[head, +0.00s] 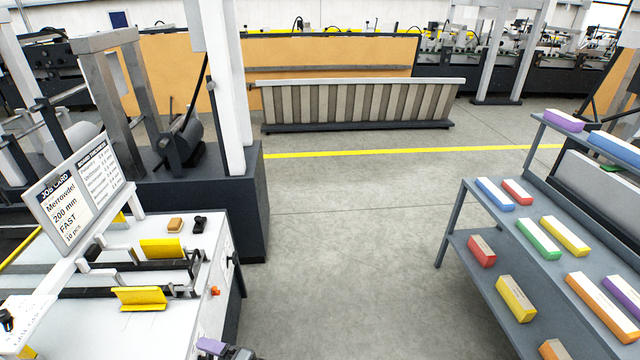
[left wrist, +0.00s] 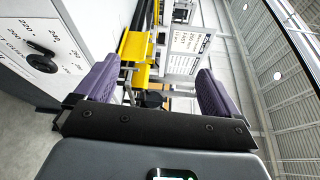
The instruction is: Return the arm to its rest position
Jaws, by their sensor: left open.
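My left gripper (head: 222,349) shows at the bottom edge of the head view, at the front right corner of the white machine table (head: 205,290). Only a purple finger pad and some dark parts show there. In the left wrist view the two purple fingers of my left gripper (left wrist: 158,72) stand wide apart, with nothing held between them. Beyond them are yellow guides (left wrist: 137,60) and a card board (left wrist: 188,40). My right arm and gripper are not in view.
The job card sign (head: 75,203) and yellow guides (head: 140,296) stand on the machine table. A shelf rack (head: 510,222) with coloured boxes is at the right. The floor (head: 340,250) between them is clear. A panel with a dial (left wrist: 42,60) is close in the wrist view.

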